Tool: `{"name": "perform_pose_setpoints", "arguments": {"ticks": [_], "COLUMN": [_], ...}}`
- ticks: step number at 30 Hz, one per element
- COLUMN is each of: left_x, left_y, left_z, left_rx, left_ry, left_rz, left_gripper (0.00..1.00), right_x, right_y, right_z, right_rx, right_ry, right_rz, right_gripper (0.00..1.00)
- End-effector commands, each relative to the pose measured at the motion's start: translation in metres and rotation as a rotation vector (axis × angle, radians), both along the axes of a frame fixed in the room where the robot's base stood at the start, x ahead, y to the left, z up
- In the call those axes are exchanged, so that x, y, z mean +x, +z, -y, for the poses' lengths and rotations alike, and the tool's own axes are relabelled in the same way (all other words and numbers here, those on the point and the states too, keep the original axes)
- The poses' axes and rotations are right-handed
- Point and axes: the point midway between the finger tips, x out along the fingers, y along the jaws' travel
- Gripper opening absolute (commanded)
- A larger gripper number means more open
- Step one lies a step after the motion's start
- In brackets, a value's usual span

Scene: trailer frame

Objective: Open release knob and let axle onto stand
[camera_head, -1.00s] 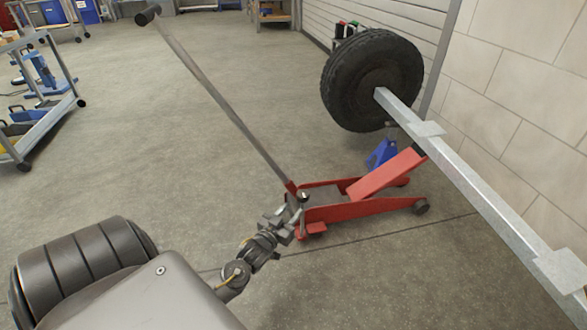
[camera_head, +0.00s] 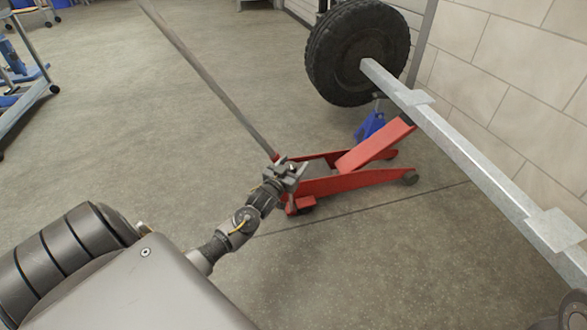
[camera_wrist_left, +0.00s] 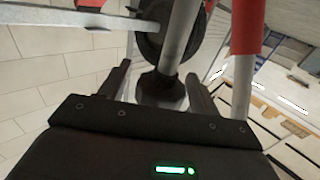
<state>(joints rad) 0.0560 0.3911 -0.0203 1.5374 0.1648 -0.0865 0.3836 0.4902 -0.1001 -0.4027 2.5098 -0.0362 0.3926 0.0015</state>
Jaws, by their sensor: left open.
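A red floor jack (camera_head: 350,185) stands on the floor with its lift arm (camera_head: 372,147) raised under the grey axle beam (camera_head: 460,145). A blue stand (camera_head: 371,126) is below the axle, close to the tire. My left gripper (camera_head: 292,168) is at the jack's rear end, by the handle base. In the left wrist view its open fingers (camera_wrist_left: 157,80) are on either side of a dark faceted knob (camera_wrist_left: 160,90) at the end of a metal rod. Finger contact with the knob cannot be told. The knob is not clear in the head view.
The long jack handle (camera_head: 210,78) slants up to the far left. A black tire (camera_head: 358,55) is on the axle's far end. A tiled wall (camera_head: 500,60) stands at the right. A blue-grey cart (camera_head: 25,95) is at the left edge. The floor between is clear.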

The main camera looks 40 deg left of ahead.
Motion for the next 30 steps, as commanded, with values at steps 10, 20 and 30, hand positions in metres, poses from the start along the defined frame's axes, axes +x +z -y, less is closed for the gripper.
{"name": "perform_pose_setpoints", "arguments": {"ticks": [10, 20, 30], "left_x": [0.0024, 0.0021, 0.0022], "left_y": [0.0006, 0.0005, 0.0026], "left_z": [0.0003, 0.0024, 0.0007], "left_rx": [0.000, 0.000, -0.005], "left_ry": [-0.001, 0.000, 0.077], "left_rz": [0.000, 0.000, -0.001], "left_gripper": [0.56, 0.18, 0.18], "right_x": [-0.0002, -0.0002, -0.0004], "right_y": [0.0010, 0.0007, 0.0069], "right_z": [0.0002, 0.0001, 0.0004], "right_rx": [0.003, 0.003, -0.001], "right_ry": [0.001, 0.001, -0.001], "right_rz": [0.001, 0.001, 0.002], "right_gripper": [0.00, 0.00, 0.00]}}
